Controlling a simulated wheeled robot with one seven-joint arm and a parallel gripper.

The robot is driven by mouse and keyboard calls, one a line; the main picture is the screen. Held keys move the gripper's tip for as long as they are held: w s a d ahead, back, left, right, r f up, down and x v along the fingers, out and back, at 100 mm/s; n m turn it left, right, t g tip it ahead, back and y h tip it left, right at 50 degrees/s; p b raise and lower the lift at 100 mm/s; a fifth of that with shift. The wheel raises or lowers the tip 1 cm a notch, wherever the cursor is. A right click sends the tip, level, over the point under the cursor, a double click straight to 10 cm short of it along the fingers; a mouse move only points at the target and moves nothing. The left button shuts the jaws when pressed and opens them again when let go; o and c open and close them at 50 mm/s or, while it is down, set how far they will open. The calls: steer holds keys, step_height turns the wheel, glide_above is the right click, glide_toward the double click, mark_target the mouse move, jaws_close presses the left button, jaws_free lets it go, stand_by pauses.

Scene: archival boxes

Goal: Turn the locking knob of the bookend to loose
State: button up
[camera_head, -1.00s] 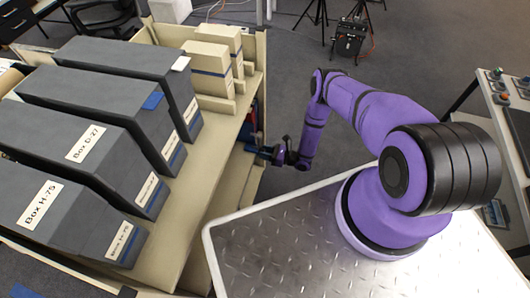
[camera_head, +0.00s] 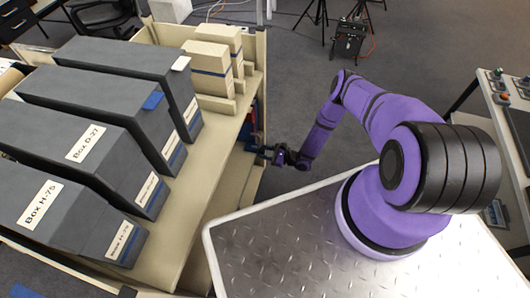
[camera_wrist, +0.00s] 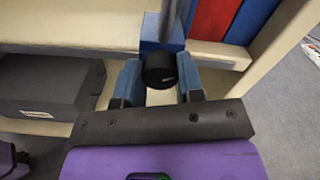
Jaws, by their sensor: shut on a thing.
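The black locking knob (camera_wrist: 160,70) sits at the front of the blue bookend (camera_wrist: 162,36) in the wrist view, below a grey upright bar. My gripper (camera_wrist: 158,76) is shut on the knob, with one blue finger on its left and one on its right. In the head view my gripper (camera_head: 263,149) reaches into the side of the cream shelf unit below its top. The bookend and knob are too small and hidden there to make out. No mark showing the knob's setting is legible.
Red and blue books (camera_wrist: 210,18) stand right of the bookend. A dark grey box (camera_wrist: 50,88) lies on a lower level at left. The cream shelf unit (camera_head: 212,172) carries several grey boxes on top. Open floor (camera_head: 290,95) lies behind my arm.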

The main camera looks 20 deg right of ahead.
stand_by(0.3)
steer(key=o, duration=0.9)
steer(key=shift+s+d, duration=0.1)
steer(key=shift+d, duration=0.05)
steer(key=v, duration=1)
steer(key=shift+s+d, duration=0.15)
steer(key=shift+d, duration=0.05)
